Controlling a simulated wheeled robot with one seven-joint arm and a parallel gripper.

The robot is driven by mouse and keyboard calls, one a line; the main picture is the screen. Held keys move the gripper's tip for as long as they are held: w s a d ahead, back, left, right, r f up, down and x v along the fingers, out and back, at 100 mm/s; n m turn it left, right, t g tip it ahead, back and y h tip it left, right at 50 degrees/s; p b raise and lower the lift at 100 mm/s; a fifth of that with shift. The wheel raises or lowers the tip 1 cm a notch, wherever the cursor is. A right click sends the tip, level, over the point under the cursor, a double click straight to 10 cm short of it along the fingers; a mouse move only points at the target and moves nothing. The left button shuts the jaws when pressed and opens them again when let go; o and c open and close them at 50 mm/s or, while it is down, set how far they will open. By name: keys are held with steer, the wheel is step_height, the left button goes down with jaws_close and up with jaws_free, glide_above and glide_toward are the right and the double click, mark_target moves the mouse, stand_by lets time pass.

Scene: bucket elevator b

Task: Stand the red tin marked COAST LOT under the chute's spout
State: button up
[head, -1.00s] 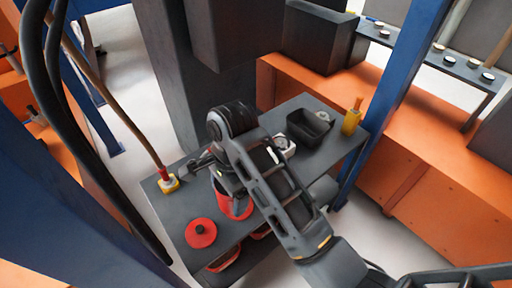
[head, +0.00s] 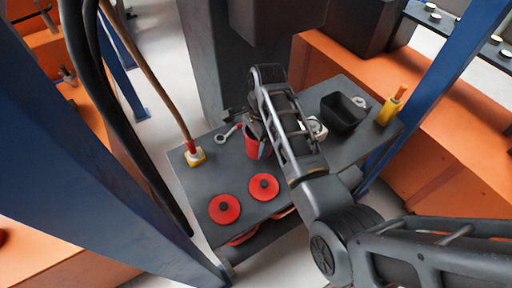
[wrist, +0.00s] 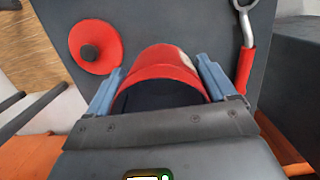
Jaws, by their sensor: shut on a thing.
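My gripper (wrist: 160,72) is shut on a red tin (wrist: 165,58), with one blue finger on each side of it. A pale patch shows at the tin's right edge, but no lettering can be read. In the head view the tin (head: 252,147) is at the back of the grey table, partly hidden by my gripper (head: 257,128). I cannot tell whether its base touches the table. I cannot make out the chute's spout; a dark boxy structure (head: 285,18) hangs beyond the table.
Two red lids with black knobs (head: 224,208) (head: 264,187) lie nearer the front. A black bin (head: 343,112) and a yellow bottle (head: 390,107) stand right. A blue post (head: 430,85) rises beyond.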

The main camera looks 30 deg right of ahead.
mark_target(256, 149)
steer(key=shift+d+f, duration=0.1)
steer(key=shift+f, duration=1.95)
steer(key=shift+f, duration=0.15)
steer(key=o, duration=1.3)
